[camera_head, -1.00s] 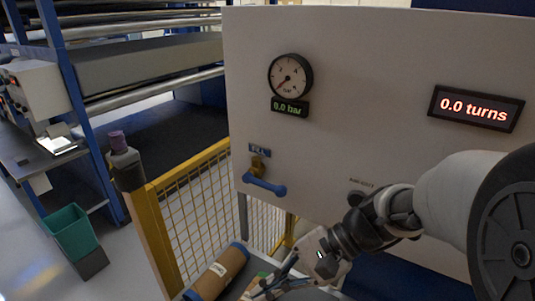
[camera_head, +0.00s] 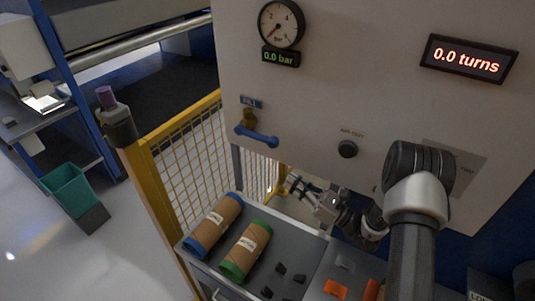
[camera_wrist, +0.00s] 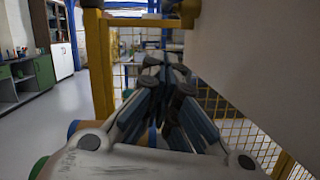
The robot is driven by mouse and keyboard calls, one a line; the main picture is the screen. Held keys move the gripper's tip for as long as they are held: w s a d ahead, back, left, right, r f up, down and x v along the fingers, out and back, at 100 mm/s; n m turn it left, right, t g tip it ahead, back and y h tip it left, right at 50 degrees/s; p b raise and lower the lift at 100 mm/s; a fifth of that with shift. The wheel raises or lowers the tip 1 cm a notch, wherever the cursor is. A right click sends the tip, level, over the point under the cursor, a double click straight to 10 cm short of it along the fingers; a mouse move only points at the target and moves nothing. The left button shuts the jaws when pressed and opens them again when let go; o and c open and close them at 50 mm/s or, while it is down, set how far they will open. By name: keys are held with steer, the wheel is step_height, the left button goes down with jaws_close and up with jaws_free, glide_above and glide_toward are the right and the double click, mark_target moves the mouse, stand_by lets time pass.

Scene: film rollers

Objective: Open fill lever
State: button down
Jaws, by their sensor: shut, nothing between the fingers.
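The blue fill lever (camera_head: 257,135) sits on a brass valve (camera_head: 248,117) under the FILL label (camera_head: 251,102) on the panel. It lies nearly level, tilted slightly down to the right. My gripper (camera_head: 290,184) is below and to the right of the lever, apart from it, beneath the panel's lower edge. In the wrist view my gripper (camera_wrist: 168,72) has its fingers drawn together with nothing between them. A brass-coloured part (camera_wrist: 188,12) shows at the top there, beyond the fingertips; the lever itself is hard to make out.
The pressure gauge (camera_head: 281,25) stands above the valve, with a 0.0 bar display (camera_head: 281,57). A black knob (camera_head: 347,149) is right of the lever. A yellow mesh fence (camera_head: 190,146) stands at left. Blue-ended (camera_head: 214,224) and green-ended (camera_head: 246,250) rollers lie on a grey tray below.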

mark_target(256, 136)
steer(key=w+a+r, duration=0.6)
steer(key=a, duration=0.1)
steer(key=shift+w+a+r+b, duration=0.15)
steer(key=shift+w+a+b, duration=0.1)
steer(key=shift+b, duration=0.1)
steer(key=shift+d+r, duration=0.1)
steer(key=shift+r, duration=0.05)
stand_by(0.4)
